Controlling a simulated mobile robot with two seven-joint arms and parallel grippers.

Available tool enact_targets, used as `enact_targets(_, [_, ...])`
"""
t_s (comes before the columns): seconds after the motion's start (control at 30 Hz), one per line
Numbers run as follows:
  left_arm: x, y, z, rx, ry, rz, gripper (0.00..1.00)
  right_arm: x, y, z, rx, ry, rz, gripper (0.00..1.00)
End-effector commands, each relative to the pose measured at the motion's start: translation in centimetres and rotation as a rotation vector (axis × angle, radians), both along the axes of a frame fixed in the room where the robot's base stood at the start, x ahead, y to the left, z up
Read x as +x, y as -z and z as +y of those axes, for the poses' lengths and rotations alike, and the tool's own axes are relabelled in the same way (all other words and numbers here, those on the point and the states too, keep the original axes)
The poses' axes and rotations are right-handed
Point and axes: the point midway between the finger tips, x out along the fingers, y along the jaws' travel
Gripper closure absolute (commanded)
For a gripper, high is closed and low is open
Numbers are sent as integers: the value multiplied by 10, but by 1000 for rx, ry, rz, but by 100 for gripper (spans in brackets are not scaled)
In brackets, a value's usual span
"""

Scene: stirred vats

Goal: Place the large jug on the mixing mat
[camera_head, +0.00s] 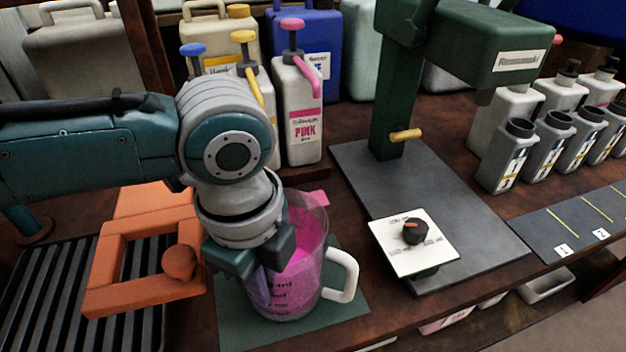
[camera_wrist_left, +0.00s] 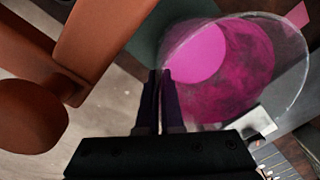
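The large jug (camera_head: 299,262) is clear, with a white handle on its right and pink liquid inside. It stands upright over the dark green mat (camera_head: 238,325); I cannot tell whether its base touches the mat. My left gripper (camera_head: 261,287) points down at the jug's left side. In the left wrist view, the left gripper (camera_wrist_left: 161,75) has its two fingers close together on the wall of the jug (camera_wrist_left: 245,70), below its rim. My right gripper is not in view.
An orange frame with a ball knob (camera_head: 180,262) and a slatted black rack (camera_head: 35,290) lie left of the jug. A green stirrer stand (camera_head: 395,90) with a dial panel (camera_head: 413,240) is to the right. Pump bottles (camera_head: 300,115) stand behind; grey bottles (camera_head: 507,160) line the right.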

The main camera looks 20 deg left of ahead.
Motion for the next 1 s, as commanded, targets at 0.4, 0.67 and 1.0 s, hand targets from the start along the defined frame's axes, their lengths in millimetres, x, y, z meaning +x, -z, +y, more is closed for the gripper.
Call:
enact_targets(0.4, [0,3,0,1,0,0,92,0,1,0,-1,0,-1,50])
enact_targets(0.67, [0,3,0,1,0,0,66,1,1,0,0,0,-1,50])
enact_targets(1.0, [1,-8,0,-1,0,-3,66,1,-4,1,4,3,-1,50])
